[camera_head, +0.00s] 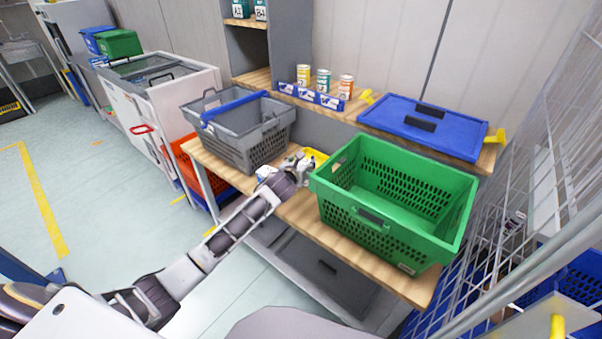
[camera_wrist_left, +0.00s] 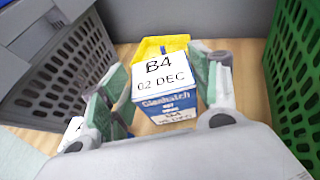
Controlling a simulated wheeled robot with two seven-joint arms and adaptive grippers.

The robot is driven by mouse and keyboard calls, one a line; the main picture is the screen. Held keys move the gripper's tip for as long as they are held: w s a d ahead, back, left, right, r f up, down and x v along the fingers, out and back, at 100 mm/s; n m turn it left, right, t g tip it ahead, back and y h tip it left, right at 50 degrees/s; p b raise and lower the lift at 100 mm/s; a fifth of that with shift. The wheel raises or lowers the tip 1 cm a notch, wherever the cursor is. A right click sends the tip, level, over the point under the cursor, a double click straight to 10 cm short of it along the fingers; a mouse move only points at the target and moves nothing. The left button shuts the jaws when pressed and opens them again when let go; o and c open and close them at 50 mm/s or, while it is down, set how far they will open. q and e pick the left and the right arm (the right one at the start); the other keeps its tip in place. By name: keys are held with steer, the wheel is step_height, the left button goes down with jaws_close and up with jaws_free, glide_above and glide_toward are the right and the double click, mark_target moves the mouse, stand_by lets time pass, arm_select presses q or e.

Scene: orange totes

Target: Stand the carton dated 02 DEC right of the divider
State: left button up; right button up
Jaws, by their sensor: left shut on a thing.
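The carton dated 02 DEC (camera_wrist_left: 165,82) shows in the left wrist view, with a white top marked B4 and a blue and white printed side. My left gripper (camera_head: 303,161) is shut on it, one finger on each side, in the gap between the grey basket (camera_head: 248,150) and the green basket (camera_head: 440,243). My right gripper is out of view.
A yellow item (camera_wrist_left: 160,46) lies behind the held carton. The green basket looks empty. Several cans (camera_head: 323,82) and a blue lid (camera_head: 420,125) sit on the shelf behind. A wire rack (camera_head: 525,190) stands at right.

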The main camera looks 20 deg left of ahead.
arm_select(q)
step_height(320, 180, down, 2)
steer(key=shift+f, duration=0.55)
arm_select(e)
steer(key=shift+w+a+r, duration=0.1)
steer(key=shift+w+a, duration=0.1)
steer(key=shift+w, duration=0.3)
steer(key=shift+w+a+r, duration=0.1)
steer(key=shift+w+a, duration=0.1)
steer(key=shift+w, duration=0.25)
arm_select(q)
steer(key=shift+f, duration=0.1)
steer(key=o, duration=1.6)
steer(key=shift+c, duration=0.2)
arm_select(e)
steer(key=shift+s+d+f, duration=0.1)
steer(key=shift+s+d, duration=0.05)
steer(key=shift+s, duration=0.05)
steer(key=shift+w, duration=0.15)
